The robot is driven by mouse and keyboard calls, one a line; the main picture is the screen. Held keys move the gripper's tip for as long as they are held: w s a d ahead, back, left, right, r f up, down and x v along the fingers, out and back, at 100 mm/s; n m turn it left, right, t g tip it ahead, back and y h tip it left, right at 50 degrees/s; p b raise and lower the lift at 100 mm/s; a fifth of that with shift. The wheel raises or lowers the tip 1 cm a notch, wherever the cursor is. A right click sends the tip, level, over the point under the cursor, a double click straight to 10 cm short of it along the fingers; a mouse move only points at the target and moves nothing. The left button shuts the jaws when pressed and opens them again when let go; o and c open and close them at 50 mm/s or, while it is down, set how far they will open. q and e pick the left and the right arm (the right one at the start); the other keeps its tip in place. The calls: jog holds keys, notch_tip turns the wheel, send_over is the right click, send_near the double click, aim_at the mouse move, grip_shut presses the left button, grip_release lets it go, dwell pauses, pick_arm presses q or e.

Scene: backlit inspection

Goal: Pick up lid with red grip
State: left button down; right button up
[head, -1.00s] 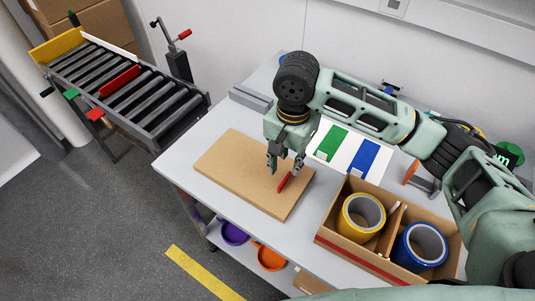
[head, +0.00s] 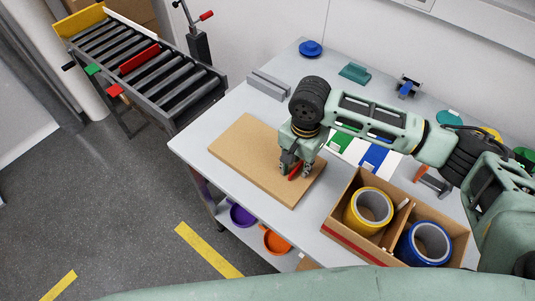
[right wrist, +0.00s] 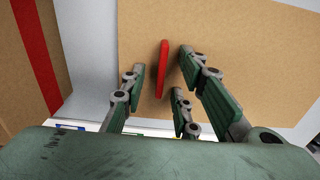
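The lid (head: 250,155) is a flat tan board lying on the grey table, with a narrow red grip (head: 294,171) standing near its right end. My right gripper (head: 297,173) is low over that end, pointing down, and its fingers partly hide the grip. In the right wrist view, the red grip (right wrist: 163,68) stands between the spread green-padded fingers of the right gripper (right wrist: 164,84), with gaps on both sides. The lid's tan surface (right wrist: 240,60) fills the background there. My left gripper is not in view.
A divided cardboard box (head: 340,225) holds a yellow roll (head: 368,210) and a blue roll (head: 423,243) beside the lid. A grey slotted block (head: 268,85), a blue knob-like piece (head: 311,48) and green and blue cards stand behind. A roller conveyor (head: 150,75) is at left.

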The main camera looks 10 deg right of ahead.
jog(key=c, duration=0.4)
grip_shut()
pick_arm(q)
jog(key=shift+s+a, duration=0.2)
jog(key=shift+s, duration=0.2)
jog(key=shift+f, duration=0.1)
pick_arm(e)
jog(key=shift+r, duration=0.1)
